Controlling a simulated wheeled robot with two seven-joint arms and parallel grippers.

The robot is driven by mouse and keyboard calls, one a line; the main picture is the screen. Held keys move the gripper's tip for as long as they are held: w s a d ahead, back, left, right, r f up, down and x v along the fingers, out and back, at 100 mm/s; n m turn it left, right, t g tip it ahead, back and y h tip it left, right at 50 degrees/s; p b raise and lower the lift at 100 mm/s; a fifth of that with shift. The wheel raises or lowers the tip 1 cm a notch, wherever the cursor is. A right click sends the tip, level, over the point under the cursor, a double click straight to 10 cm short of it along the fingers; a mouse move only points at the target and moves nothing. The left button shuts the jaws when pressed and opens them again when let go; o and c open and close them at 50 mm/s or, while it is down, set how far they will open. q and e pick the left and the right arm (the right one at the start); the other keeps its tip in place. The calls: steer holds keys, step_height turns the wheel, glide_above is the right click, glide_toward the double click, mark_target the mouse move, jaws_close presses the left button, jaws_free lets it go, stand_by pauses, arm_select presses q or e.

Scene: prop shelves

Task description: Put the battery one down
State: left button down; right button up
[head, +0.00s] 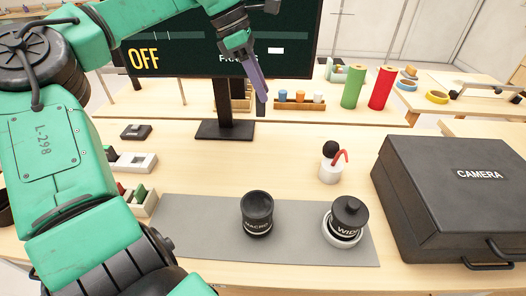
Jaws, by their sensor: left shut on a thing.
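My left gripper (259,92) is in the upper middle of the head view, in front of the monitor and its stand. Its fingers point down and are shut on a small dark block (261,107), which seems to be the battery. Most of the block is hidden by the fingers, and no label can be read. It appears held in the air above the table, beside the stand. My right gripper is not in view.
A grey mat (190,232) carries a MACRO lens (257,213) and a WIDE lens (347,218). A black CAMERA case (455,165) stands right. Small devices (133,161) lie left. The table between stand and mat is clear.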

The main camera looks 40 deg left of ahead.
arm_select(q)
steer(key=f, duration=0.6)
steer(key=s+f, duration=0.1)
steer(key=f, duration=0.5)
steer(key=d+f, duration=0.1)
steer(key=f, duration=0.5)
steer(key=shift+s+b, duration=0.15)
steer(key=shift+b, duration=0.2)
steer(key=shift+a+f, duration=0.1)
steer(key=shift+f, duration=0.2)
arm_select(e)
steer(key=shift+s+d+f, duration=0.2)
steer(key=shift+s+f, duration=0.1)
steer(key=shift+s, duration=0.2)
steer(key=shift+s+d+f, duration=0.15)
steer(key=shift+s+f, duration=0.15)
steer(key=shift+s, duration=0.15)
arm_select(q)
steer(key=c, duration=1)
jaws_free()
steer(key=o, duration=0.5)
steer(key=shift+c, duration=0.2)
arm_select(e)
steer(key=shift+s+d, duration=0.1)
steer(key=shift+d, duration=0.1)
